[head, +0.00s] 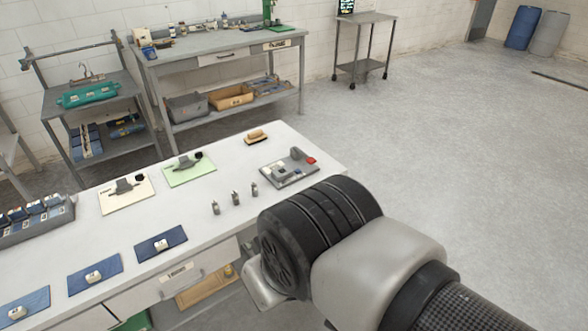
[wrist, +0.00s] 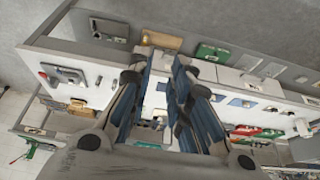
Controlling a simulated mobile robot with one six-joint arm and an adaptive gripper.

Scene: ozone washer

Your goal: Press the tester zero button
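A flat grey tester-like device (head: 289,170) with a red knob or button (head: 311,160) at its right end lies near the far right corner of the white table (head: 330,150). Its small markings are too small to read, so I cannot tell which part is the zero button. It also shows at the left of the wrist view (wrist: 66,75). My gripper (wrist: 160,68) is open and empty, its two blue-padded fingers apart, above the table's front side and away from the device. In the head view my black wrist hides most of the gripper.
Three small metal weights (head: 235,198) stand near the device, with a tan brush-like block (head: 255,136) behind it. Green (head: 189,168) and cream (head: 126,193) cards and blue mats (head: 161,243) lie leftward. A drawer (head: 168,284) is in front.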

